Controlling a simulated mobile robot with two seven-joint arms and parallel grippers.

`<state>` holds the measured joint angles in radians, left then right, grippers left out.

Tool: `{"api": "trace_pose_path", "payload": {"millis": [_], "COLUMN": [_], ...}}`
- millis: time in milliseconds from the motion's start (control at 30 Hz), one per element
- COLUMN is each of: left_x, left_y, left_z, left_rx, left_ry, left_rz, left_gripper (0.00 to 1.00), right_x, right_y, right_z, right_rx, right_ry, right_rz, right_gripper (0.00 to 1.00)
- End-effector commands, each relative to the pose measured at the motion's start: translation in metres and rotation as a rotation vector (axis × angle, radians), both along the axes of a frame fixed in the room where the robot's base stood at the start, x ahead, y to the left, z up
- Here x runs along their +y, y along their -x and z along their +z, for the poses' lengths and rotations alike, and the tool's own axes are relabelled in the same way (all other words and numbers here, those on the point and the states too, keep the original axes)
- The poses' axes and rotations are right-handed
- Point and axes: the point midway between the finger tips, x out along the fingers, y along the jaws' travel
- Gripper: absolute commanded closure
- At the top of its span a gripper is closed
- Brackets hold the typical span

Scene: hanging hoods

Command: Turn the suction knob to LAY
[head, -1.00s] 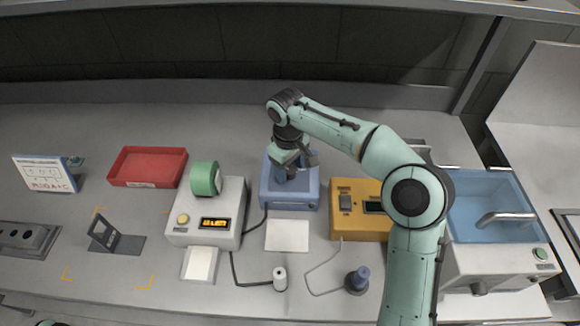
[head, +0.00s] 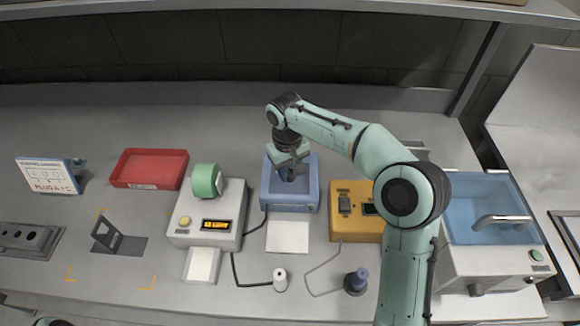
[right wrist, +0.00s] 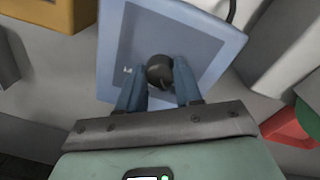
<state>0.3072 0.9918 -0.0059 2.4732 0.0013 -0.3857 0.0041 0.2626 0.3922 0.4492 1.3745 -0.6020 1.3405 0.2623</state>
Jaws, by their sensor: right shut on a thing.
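The blue box (head: 306,195) stands at the middle of the bench. Its top face and a dark round knob (right wrist: 160,72) show in the right wrist view. My right gripper (head: 289,172) is over the box in the head view. In the right wrist view its two blue fingers (right wrist: 159,85) are on either side of the knob, shut on it. Small white marks (right wrist: 127,70) on the box face beside the knob are too small to read. In the head view the knob is hidden by my gripper. My left gripper is not in view.
Left of the box stand a white device (head: 190,238) with a green roll (head: 206,181) and a red tray (head: 148,168). A white sheet (head: 288,237) lies in front.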

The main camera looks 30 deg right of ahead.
Motion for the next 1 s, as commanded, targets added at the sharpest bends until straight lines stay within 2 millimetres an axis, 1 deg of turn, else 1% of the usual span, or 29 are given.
{"api": "trace_pose_path", "payload": {"millis": [33, 300, 600, 800, 1000], "left_x": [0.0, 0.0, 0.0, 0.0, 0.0], "left_y": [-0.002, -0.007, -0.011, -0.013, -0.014], "left_z": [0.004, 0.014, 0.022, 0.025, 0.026], "left_rx": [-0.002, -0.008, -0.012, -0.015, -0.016], "left_ry": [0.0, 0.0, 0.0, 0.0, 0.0], "left_rz": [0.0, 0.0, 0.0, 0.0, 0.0], "left_gripper": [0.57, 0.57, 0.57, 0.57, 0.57], "right_x": [0.0, 0.001, 0.001, 0.001, 0.001], "right_y": [0.0, -0.001, -0.001, -0.002, -0.002], "right_z": [0.002, 0.002, 0.001, 0.0, 0.0], "right_rx": [0.0, 0.0, 0.0, 0.001, 0.0], "right_ry": [0.002, 0.002, 0.001, 0.0, 0.0], "right_rz": [-0.044, -0.3, -0.541, -0.649, -0.707], "right_gripper": [0.96, 0.96, 0.96, 0.96, 0.96]}}
